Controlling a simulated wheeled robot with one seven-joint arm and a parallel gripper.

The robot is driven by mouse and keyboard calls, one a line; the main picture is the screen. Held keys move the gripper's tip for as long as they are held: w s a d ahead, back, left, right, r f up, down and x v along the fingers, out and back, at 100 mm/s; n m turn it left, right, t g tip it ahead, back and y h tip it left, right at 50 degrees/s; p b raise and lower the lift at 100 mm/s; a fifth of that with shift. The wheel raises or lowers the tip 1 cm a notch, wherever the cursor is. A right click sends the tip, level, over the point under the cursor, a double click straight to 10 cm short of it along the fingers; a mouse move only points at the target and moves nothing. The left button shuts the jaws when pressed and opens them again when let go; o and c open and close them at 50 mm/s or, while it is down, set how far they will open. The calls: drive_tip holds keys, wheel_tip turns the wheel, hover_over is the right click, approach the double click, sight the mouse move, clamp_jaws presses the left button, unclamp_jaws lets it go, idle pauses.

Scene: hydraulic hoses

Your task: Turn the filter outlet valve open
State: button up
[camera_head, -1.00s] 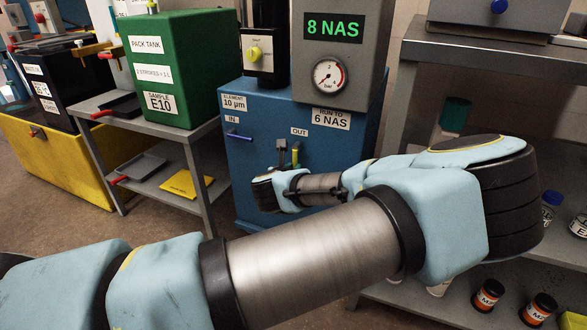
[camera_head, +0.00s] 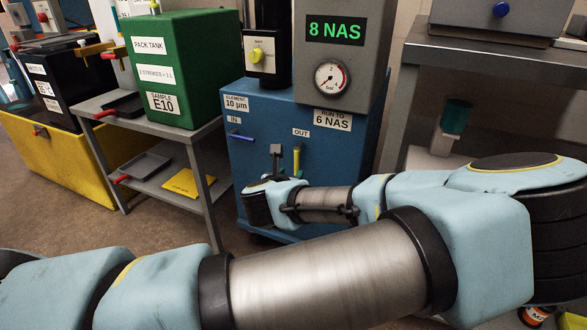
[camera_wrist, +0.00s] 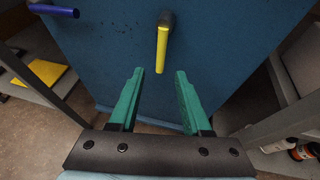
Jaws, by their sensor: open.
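The filter outlet valve's yellow handle (camera_head: 297,158) is under the OUT label on the blue filter cabinet (camera_head: 250,165). In the wrist view the yellow handle (camera_wrist: 162,48) hangs down, nearly upright, from a dark pivot. My gripper (camera_wrist: 160,73) has two green fingers, open and apart, pointing at the cabinet front. The handle's lower end shows between the fingertips in the picture, with no visible contact. How far the fingertips are from it in depth I cannot tell.
A blue handle (camera_head: 241,137) lies level under the IN label, also in the wrist view (camera_wrist: 53,11). A grey rack (camera_head: 405,95) stands close on the right. A low table (camera_head: 195,150) with a green tank (camera_head: 172,70) stands on the left.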

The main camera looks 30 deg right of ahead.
drive_tip(key=shift+v, duration=2.2)
drive_tip(key=shift+a, duration=0.1)
